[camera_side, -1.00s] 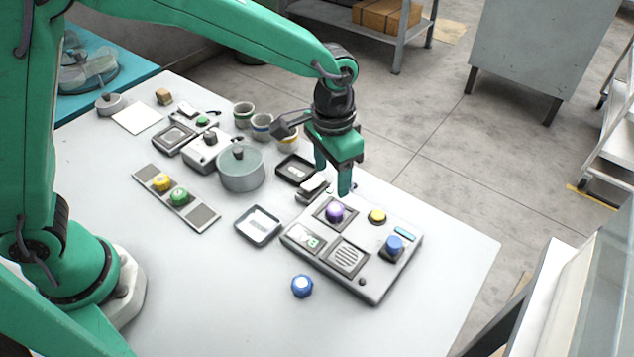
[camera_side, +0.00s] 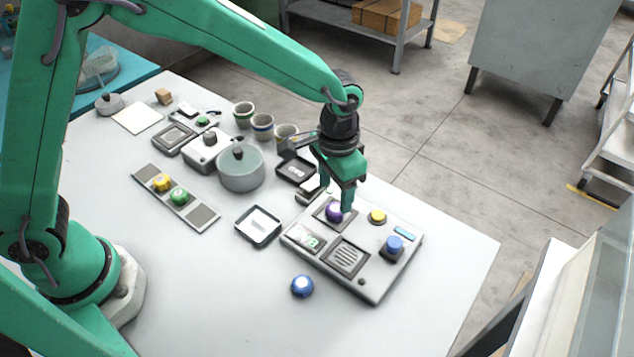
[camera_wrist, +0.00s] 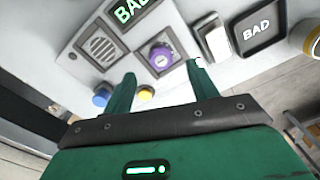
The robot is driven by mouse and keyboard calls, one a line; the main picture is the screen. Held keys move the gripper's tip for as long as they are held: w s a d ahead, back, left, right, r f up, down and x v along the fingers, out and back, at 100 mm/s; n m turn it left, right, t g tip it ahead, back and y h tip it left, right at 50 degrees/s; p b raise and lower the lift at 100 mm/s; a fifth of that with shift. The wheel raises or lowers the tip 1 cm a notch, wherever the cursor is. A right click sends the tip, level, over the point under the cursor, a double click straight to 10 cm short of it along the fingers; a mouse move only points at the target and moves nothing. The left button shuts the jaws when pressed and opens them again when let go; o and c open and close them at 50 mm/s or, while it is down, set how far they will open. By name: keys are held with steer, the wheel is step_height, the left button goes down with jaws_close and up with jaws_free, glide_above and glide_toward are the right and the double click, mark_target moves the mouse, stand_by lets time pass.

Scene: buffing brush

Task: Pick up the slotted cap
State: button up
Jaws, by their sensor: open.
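A purple cap (camera_side: 333,212) sits in a dark square recess on the grey control panel (camera_side: 375,287). In the wrist view the purple cap (camera_wrist: 160,56) has a mark across its top that looks like a slot; it is too small to be sure. My gripper (camera_side: 338,196) is open and empty, just above the cap, with one finger partly in front of it in the side view. In the wrist view the cap shows ahead, between the two green fingertips (camera_wrist: 162,72). I cannot tell whether a finger touches it.
The panel also holds a yellow button (camera_side: 377,216), a blue knob (camera_side: 394,244) and a grille (camera_side: 346,257). A loose blue cap (camera_side: 302,286) lies on the table in front. A tray (camera_side: 258,225), a grey pot (camera_side: 240,168) and several cups stand to the left.

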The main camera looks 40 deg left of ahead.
mark_target(334, 208)
steer(key=shift+f, duration=2.45)
steer(key=c, duration=1.1)
steer(key=shift+r, duration=0.25)
steer(key=shift+w+r, duration=0.1)
steer(key=shift+r, duration=0.55)
step_height(334, 208, up, 2)
steer(key=shift+r, duration=0.15)
steer(key=s+d+r, duration=0.2)
steer(key=s, duration=0.1)
steer(key=s+d+r, duration=0.1)
steer(key=s+r, duration=0.1)
steer(key=s, duration=0.2)
steer(key=s+d+r, duration=0.2)
steer(key=s+r, duration=0.1)
steer(key=shift+s+d, duration=0.15)
steer(key=shift+d, duration=0.15)
